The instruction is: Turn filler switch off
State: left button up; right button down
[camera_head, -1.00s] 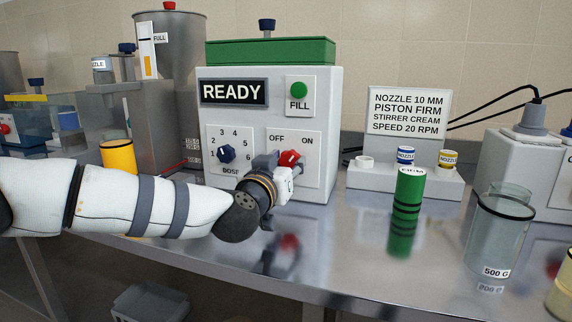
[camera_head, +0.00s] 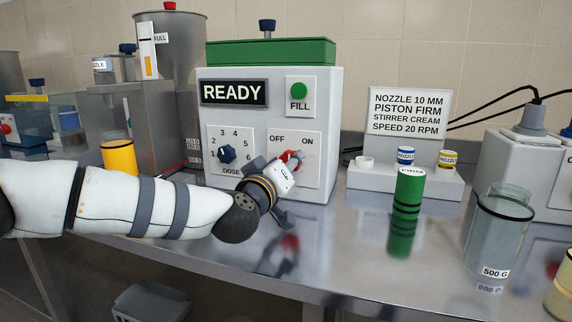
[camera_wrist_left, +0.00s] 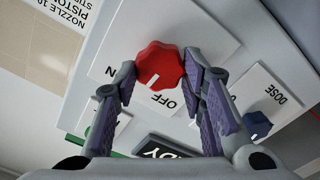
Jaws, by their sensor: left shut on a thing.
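The filler switch is a red lobed knob (camera_head: 291,156) between the OFF and ON labels on the front of the white filler (camera_head: 329,110). In the left wrist view the red knob (camera_wrist_left: 158,62) shows a white pointer mark on the side facing the OFF label (camera_wrist_left: 168,101). My left gripper (camera_head: 287,163) is shut on the knob, with one finger on each side, and its wrist is turned. It partly hides the knob in the head view. My right gripper is not in view.
The blue dose knob (camera_head: 226,154) is left of the switch, and the green FILL button (camera_head: 298,89) is above. The READY sign (camera_head: 233,92) is at the top left. A green cylinder (camera_head: 409,192) and a glass jar (camera_head: 497,235) stand to the right on the steel table.

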pick_arm(q)
jog(key=shift+f+n+b, duration=0.1)
jog(key=shift+n+b, duration=0.35)
jog(key=shift+n, duration=3.65)
jog(key=o, duration=1.1)
jog(key=shift+o, duration=0.2)
jog(key=v, duration=1.2)
